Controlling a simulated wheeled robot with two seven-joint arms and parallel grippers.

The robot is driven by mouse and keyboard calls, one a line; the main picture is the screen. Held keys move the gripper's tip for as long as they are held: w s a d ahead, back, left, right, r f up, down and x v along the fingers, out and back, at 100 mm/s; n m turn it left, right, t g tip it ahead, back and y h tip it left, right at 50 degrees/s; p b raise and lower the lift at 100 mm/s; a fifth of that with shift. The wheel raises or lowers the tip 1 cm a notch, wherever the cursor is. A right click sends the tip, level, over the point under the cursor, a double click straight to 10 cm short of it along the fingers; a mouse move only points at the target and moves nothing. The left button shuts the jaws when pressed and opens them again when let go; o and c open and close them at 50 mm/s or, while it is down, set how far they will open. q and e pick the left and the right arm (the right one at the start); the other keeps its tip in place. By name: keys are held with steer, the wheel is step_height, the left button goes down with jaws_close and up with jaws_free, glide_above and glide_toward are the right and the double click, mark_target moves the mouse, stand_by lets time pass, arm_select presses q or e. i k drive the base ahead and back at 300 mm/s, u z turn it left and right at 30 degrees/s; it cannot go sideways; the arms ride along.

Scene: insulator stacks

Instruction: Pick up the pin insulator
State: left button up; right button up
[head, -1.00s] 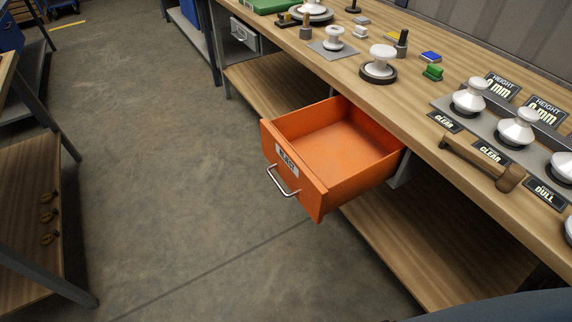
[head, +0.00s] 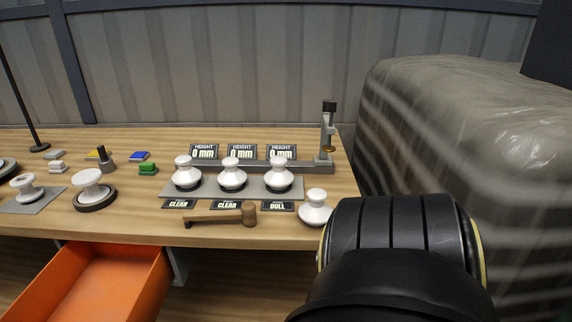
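Several white insulators stand on the workbench, and I cannot tell which one is the pin insulator. Three stand in a row on a grey plate: left (head: 187,174), middle (head: 232,176) and right (head: 279,175). Another white insulator (head: 315,209) stands on the bare wood by the front right edge, close beside my black arm part in the picture. One more (head: 92,186) sits on a dark round base, and another (head: 26,187) on a grey sheet at the left. Neither of my grippers is in view.
A wooden mallet (head: 225,216) lies before the row. Height displays (head: 242,152) reading 0 mm stand behind it, beside an upright gauge (head: 328,130). An open orange drawer (head: 128,290) juts out at lower left. A wrapped bulky load (head: 470,110) fills the right.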

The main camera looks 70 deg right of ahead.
mark_target(279, 178)
steer(key=z, duration=1.85)
steer(key=k, duration=0.45)
steer(key=u, duration=1.2)
steer(key=i, duration=1.1)
steer(key=z, duration=0.65)
